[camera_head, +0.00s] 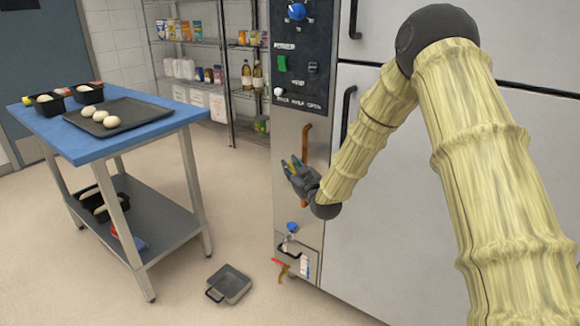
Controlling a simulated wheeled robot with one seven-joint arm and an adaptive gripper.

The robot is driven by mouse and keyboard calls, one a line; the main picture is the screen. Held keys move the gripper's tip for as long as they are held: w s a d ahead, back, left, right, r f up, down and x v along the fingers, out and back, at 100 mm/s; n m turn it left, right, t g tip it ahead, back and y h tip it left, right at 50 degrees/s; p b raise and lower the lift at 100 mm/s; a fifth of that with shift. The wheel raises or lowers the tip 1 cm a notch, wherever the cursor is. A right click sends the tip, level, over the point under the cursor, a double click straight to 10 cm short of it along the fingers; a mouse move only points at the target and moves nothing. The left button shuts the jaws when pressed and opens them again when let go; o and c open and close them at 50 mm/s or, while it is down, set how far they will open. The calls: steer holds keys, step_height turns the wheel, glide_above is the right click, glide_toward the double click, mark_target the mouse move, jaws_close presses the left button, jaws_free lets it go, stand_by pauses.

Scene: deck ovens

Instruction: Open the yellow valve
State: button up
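On the lower oven panel, a small red lever (279,262) sits just above a yellow-orange piece (284,271); I cannot tell for sure that this is the yellow valve. A blue knob (292,227) is a little above them. My dark grey gripper (293,168) is higher up, in front of a vertical copper-coloured pipe or bar (306,138) on the oven's narrow front panel. Small yellow, green and blue bits show at its fingers, too small to tell whether they belong to it. The gripper hides the middle of the bar, and its opening is unclear.
A control panel (303,55) with a blue knob and green switch is above. Oven doors (420,215) with black handles stand right. A blue-topped table (70,143) with a tray (145,112) is left. A dark pan (228,284) lies on the floor near the panel.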

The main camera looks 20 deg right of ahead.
steer(key=shift+w+a, duration=0.15)
steer(key=shift+w, duration=0.95)
steer(key=shift+c, duration=0.4)
jaws_close()
